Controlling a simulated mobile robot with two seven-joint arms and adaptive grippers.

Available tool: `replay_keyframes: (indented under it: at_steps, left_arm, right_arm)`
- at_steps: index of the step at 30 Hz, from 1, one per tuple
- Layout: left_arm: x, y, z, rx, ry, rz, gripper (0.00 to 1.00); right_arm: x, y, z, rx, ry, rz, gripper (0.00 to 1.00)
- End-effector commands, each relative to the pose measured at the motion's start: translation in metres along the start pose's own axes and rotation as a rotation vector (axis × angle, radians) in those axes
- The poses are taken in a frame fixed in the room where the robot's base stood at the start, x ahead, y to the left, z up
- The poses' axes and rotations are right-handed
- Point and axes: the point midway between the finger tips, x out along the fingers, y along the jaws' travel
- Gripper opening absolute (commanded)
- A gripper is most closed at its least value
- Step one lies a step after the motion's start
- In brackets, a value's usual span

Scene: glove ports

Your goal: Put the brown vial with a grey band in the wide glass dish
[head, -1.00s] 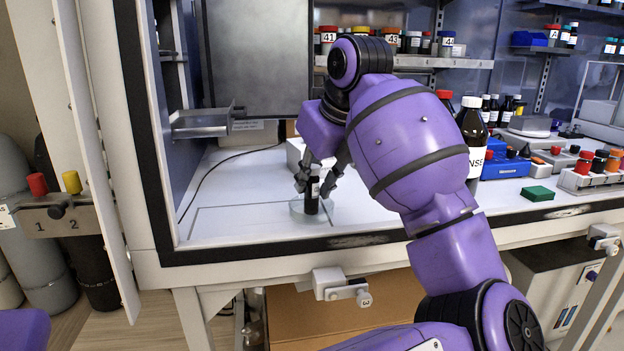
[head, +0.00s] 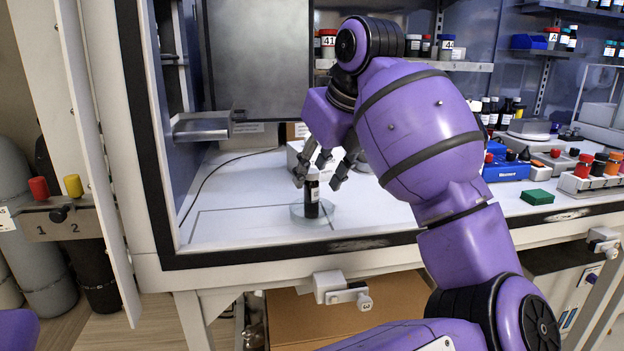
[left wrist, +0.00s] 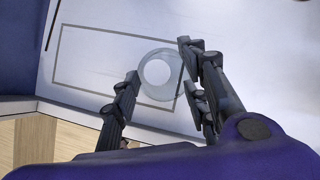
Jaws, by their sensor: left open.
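The left gripper's fingers (left wrist: 160,92) also show spread and empty in the left wrist view. My right gripper is not in view.
A thin rectangle outline (left wrist: 60,55) marks the white bench floor around the dish. A metal shelf (head: 201,126) juts from the left wall. A white box (head: 296,156) stands behind the gripper. A green block (head: 537,197) and racks of vials are at the right.

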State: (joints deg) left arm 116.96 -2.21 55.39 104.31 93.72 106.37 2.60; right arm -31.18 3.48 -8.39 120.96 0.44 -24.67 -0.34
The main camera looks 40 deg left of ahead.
Motion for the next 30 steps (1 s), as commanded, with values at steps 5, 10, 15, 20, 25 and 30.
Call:
replay_keyframes:
  at_steps: [5, 10, 15, 20, 25, 30]
  left_arm:
    - [-0.043, -0.001, 0.001, 0.001, -0.001, -0.005, 0.41]
    - [-0.072, 0.0, 0.001, 0.0, -0.001, -0.003, 0.41]
    - [-0.088, 0.0, 0.001, 0.001, -0.001, -0.001, 0.41]
    - [-0.091, 0.0, 0.0, 0.001, -0.001, 0.0, 0.41]
    - [-0.09, 0.0, 0.0, 0.001, 0.0, 0.0, 0.41]
    - [-0.075, 0.009, 0.007, -0.001, -0.056, 0.064, 0.41]
  right_arm:
    - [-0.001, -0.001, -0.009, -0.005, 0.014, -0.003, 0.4]
    - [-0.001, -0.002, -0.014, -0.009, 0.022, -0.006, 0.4]
    - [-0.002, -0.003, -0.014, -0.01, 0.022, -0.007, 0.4]
    - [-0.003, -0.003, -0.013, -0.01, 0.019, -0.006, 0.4]
    - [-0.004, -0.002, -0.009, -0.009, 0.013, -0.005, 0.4]
    - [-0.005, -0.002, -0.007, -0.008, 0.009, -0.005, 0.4]
